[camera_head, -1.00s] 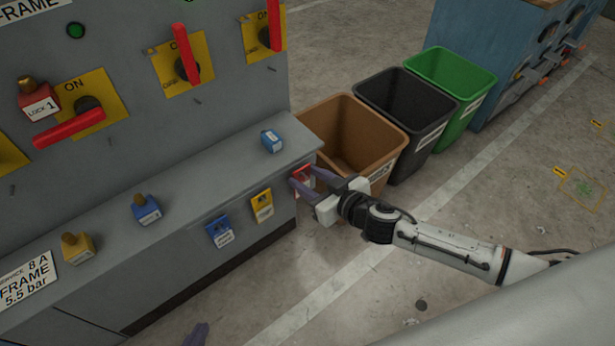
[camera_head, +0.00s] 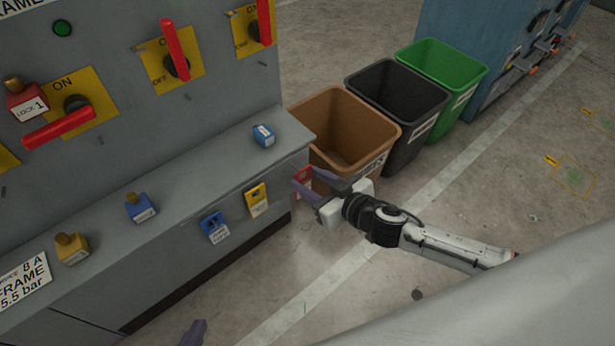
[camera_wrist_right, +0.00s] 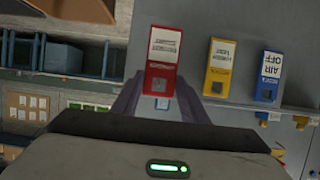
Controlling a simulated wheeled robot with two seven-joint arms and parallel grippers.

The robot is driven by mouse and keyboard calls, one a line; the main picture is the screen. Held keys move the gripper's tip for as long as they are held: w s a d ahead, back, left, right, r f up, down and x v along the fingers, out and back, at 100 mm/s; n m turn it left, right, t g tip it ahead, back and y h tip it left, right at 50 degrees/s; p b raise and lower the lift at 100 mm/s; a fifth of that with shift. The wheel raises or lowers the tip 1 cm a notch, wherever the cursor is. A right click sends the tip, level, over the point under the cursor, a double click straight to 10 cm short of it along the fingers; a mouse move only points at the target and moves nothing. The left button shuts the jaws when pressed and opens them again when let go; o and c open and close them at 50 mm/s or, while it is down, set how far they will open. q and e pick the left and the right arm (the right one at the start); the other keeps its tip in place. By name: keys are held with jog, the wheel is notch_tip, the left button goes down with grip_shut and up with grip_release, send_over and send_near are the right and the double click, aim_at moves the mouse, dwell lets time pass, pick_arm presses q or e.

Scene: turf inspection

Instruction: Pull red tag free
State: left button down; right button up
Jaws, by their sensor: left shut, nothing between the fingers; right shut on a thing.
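The red tag (camera_head: 302,178) is at the right end of the grey cabinet's front, below the ledge. My right gripper (camera_head: 308,184) is shut on it, with purple fingers on either side. In the right wrist view the red tag (camera_wrist_right: 161,70) has a white label and stands between the fingertips (camera_wrist_right: 160,100). I cannot tell whether it still touches the cabinet or a hook. My left gripper (camera_head: 194,333) shows only as a purple fingertip at the bottom edge, shut and empty, away from the cabinet.
A yellow tag (camera_head: 257,199) and a blue tag (camera_head: 214,227) hang left of the red one. The ledge holds blue padlocks (camera_head: 264,135) (camera_head: 140,207) and a yellow padlock (camera_head: 71,248). A brown bin (camera_head: 337,123) stands close behind my right gripper. Floor in front is clear.

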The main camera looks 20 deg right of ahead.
jog(key=shift+s, duration=0.25)
jog(key=shift+s+d, duration=0.3)
jog(key=shift+s, duration=0.45)
jog(key=shift+s+d, duration=0.3)
jog(key=shift+s, duration=0.5)
jog(key=shift+s+d, duration=0.3)
jog(key=shift+s, duration=0.45)
